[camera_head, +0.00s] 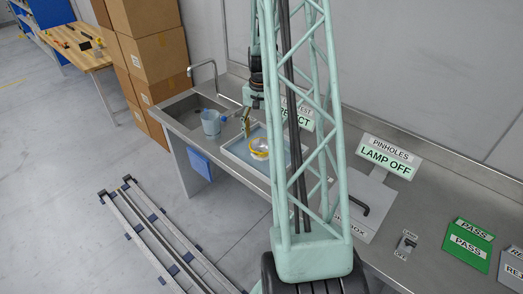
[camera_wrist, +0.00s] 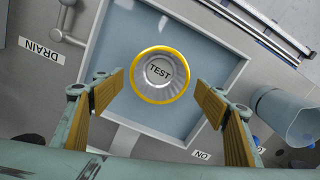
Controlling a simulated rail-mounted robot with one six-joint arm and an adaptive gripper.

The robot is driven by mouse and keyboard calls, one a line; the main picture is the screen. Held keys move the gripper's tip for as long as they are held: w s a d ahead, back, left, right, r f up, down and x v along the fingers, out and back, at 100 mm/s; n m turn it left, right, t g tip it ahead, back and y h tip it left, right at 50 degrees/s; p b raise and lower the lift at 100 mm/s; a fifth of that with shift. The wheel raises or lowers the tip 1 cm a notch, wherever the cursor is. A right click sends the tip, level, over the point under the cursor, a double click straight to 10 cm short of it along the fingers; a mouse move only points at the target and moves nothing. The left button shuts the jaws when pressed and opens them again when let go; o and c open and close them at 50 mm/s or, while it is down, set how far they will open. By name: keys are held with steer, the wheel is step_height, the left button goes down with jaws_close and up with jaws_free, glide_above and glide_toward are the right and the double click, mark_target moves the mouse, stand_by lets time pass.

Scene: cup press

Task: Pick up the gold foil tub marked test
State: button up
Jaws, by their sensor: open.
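The gold-rimmed foil tub (camera_wrist: 159,74) marked TEST sits in a shallow light-blue tray (camera_wrist: 212,62) in the wrist view. It is silver inside, with a yellow rim. In the head view the tub (camera_head: 259,148) shows in the tray (camera_head: 234,150) beside the sink, partly behind my arm column. My gripper (camera_wrist: 160,104) is open, with its two yellow-padded fingers apart on the left and right of the picture. The tub appears between and beyond the fingertips, with no finger touching it. In the head view my gripper (camera_head: 247,122) is above the tray, just left of the tub.
A blue bucket (camera_head: 211,122) stands left of the tray, near the sink (camera_head: 184,112) and its tap. A drain fitting (camera_wrist: 68,22) lies by the tray.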

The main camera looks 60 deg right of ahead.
mark_target(262, 149)
steer(key=shift+f, duration=0.2)
stand_by(0.3)
steer(key=shift+f, duration=2.45)
steer(key=shift+c, duration=0.7)
steer(key=c, duration=0.5)
